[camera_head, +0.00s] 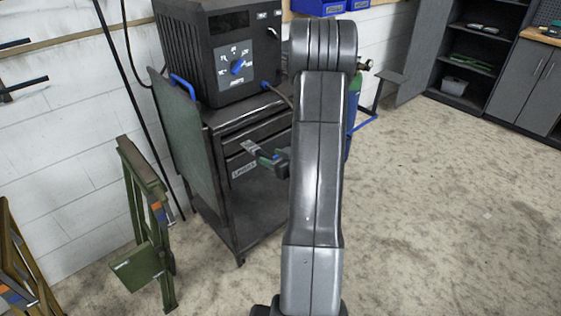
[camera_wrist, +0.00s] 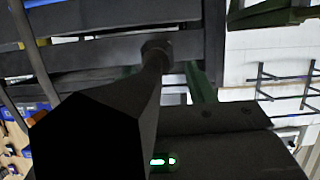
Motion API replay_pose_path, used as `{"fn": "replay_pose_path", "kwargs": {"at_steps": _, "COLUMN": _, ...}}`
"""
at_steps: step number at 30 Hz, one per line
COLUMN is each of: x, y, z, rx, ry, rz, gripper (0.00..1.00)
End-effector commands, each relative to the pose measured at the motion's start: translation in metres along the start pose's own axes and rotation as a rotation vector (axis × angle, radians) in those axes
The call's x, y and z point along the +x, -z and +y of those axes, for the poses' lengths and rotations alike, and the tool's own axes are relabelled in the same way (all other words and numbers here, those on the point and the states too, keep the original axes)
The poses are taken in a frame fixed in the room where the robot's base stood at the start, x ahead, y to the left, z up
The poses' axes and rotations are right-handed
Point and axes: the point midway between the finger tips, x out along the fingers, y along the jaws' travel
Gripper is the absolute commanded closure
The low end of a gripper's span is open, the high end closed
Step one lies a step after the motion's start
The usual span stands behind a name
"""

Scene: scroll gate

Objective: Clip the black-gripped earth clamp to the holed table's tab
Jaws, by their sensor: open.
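My gripper (camera_head: 264,155) shows small and partly hidden behind my arm, at the front of the dark welding cart in the head view. Its jaws look open, though the tips are hard to make out. In the wrist view a large black tapering shape fills the lower left and ends in a small dark knob near the middle; I cannot tell what it is. Small green lights show below it on a dark block. I cannot make out the black-gripped earth clamp, the holed table or its tab in either view.
A black welding machine (camera_head: 233,54) with a blue dial stands on the cart (camera_head: 212,175). A green folding stand (camera_head: 150,262) is at left. Dark shelves (camera_head: 471,52) and grey cabinets (camera_head: 538,88) stand at the back right. The floor (camera_head: 440,215) at right is clear.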

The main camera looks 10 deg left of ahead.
Motion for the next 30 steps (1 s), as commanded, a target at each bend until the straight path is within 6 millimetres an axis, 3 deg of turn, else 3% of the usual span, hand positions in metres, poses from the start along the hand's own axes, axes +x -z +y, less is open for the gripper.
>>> {"fn": "replay_pose_path", "kwargs": {"at_steps": 6, "x": 0.024, "y": 0.000, "z": 0.000, "rx": 0.000, "ry": 0.001, "rz": -0.001, "gripper": 0.51}}
{"fn": "replay_pose_path", "kwargs": {"at_steps": 17, "x": 0.030, "y": 0.000, "z": 0.000, "rx": 0.001, "ry": 0.000, "rz": -0.001, "gripper": 0.51}}
{"fn": "replay_pose_path", "kwargs": {"at_steps": 25, "x": 0.029, "y": 0.000, "z": 0.000, "rx": 0.001, "ry": 0.000, "rz": -0.001, "gripper": 1.00}}
{"fn": "replay_pose_path", "kwargs": {"at_steps": 26, "x": 0.029, "y": 0.000, "z": 0.000, "rx": 0.001, "ry": 0.000, "rz": -0.001, "gripper": 1.00}}
{"fn": "replay_pose_path", "kwargs": {"at_steps": 27, "x": 0.029, "y": 0.000, "z": 0.000, "rx": 0.001, "ry": 0.000, "rz": -0.001, "gripper": 0.78}}
{"fn": "replay_pose_path", "kwargs": {"at_steps": 30, "x": 0.029, "y": 0.000, "z": 0.000, "rx": 0.001, "ry": 0.000, "rz": -0.001, "gripper": 0.98}}
